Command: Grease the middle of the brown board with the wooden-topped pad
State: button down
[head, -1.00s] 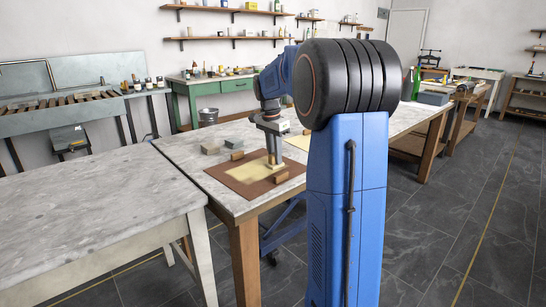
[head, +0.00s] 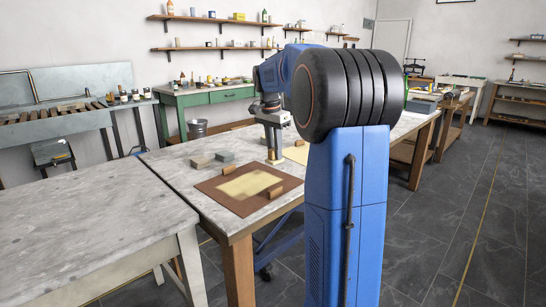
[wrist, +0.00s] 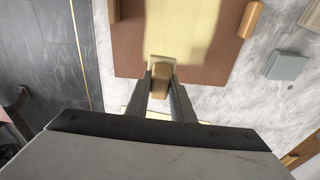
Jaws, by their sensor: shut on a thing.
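The brown board (head: 213,190) lies flat on the near marble-topped table. A pale yellow patch (head: 235,187) covers much of its middle, with uneven edges. In the wrist view the patch (wrist: 185,30) is bordered by bare brown board (wrist: 128,55). My gripper (wrist: 160,82) is shut on the wooden-topped pad (wrist: 160,72), with the wooden top between its fingers. The pad is over the board's brown margin, beyond the patch. In the head view my gripper (head: 275,150) points down at the board's back right edge. I cannot tell whether the pad touches the board.
Grey blocks (head: 200,163) stand behind the board. Another pale yellow sheet (head: 297,154) lies right of the gripper. A bare table (head: 95,220) stands at left.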

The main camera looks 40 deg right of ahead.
jog(key=shift+r, duration=0.95)
